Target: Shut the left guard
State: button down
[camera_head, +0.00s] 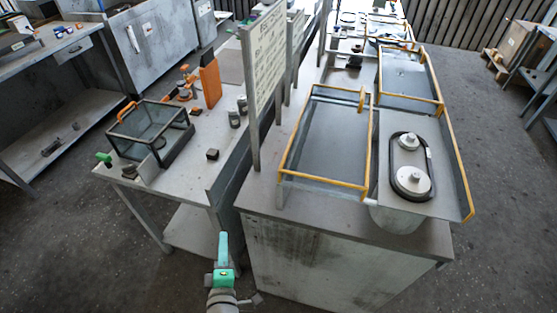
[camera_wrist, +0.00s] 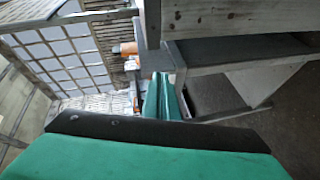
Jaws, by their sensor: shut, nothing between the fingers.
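On the right bench, a belt with two pale pulleys (camera_head: 411,165) lies exposed on a grey plate. To its left, a shallow grey panel with a yellow rim, which appears to be the left guard (camera_head: 325,140), lies folded out flat beside the belt, leaving it uncovered. A similar yellow-rimmed panel (camera_head: 408,80) lies behind the belt, and a yellow-edged wall (camera_head: 449,140) runs along its right. My green gripper (camera_head: 223,250) is shut and empty, in front of the gap between the two benches, well apart from the guard. Its fingers (camera_wrist: 165,95) show in the wrist view.
The left bench holds a clear box with an orange handle (camera_head: 150,128) and an orange block (camera_head: 210,82). Open floor lies right of the bench.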

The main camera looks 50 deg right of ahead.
jog(key=w+d+r+m+g+h, duration=0.1)
jog(key=d+r+m+g+h, duration=0.3)
jog(key=r, duration=0.4)
jog(key=w+d+r+m+g+h, duration=0.1)
jog(key=d+r+g+h, duration=0.3)
jog(key=d+r, duration=0.4)
jog(key=s+d, duration=0.1)
jog(key=d, duration=0.9)
jog(key=shift+s+d+r, duration=0.2)
jog(key=shift+s+r, duration=0.05)
jog(key=shift+r, duration=0.1)
jog(key=shift+d, duration=0.1)
